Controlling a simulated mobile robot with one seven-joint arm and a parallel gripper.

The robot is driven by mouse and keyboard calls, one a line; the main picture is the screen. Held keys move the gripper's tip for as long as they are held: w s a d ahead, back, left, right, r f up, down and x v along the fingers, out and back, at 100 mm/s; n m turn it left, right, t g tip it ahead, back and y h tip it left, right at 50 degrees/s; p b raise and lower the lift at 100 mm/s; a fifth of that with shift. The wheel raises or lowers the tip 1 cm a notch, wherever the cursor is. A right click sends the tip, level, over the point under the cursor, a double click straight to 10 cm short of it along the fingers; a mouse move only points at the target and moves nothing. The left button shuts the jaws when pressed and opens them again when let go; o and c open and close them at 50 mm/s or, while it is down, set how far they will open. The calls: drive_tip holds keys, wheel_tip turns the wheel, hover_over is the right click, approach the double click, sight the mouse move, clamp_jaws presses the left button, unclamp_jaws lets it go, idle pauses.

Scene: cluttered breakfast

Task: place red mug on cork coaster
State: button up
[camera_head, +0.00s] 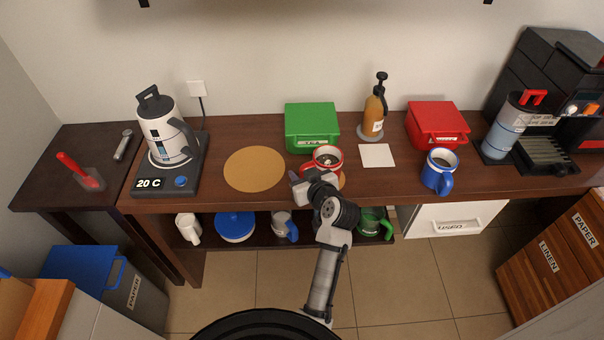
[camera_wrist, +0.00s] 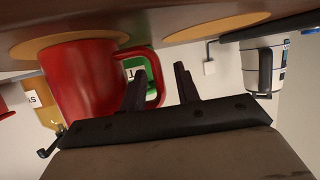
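The red mug (camera_head: 328,158) is upright near the table's front edge, and its handle side faces my gripper (camera_head: 302,180). Part of a small round cork coaster (camera_head: 341,180) shows by the mug's base, largely hidden by my arm. In the upside-down wrist view the red mug (camera_wrist: 85,80) has its base at the small cork disc (camera_wrist: 28,47); whether it touches is hard to tell. My gripper (camera_wrist: 160,82) has its two fingers apart, and the mug's handle appears between them, with one finger overlapping the handle loop.
A large round cork mat (camera_head: 254,168) lies left of the mug. A green box (camera_head: 312,127) stands close behind it. A white square coaster (camera_head: 377,155) and a blue mug (camera_head: 439,172) are to the right. A kettle (camera_head: 165,130) stands at left.

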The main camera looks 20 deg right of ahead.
drive_tip(key=shift+r, duration=0.1)
drive_tip(key=b+v, duration=0.2)
drive_tip(key=v, duration=1)
drive_tip(key=shift+r, duration=0.1)
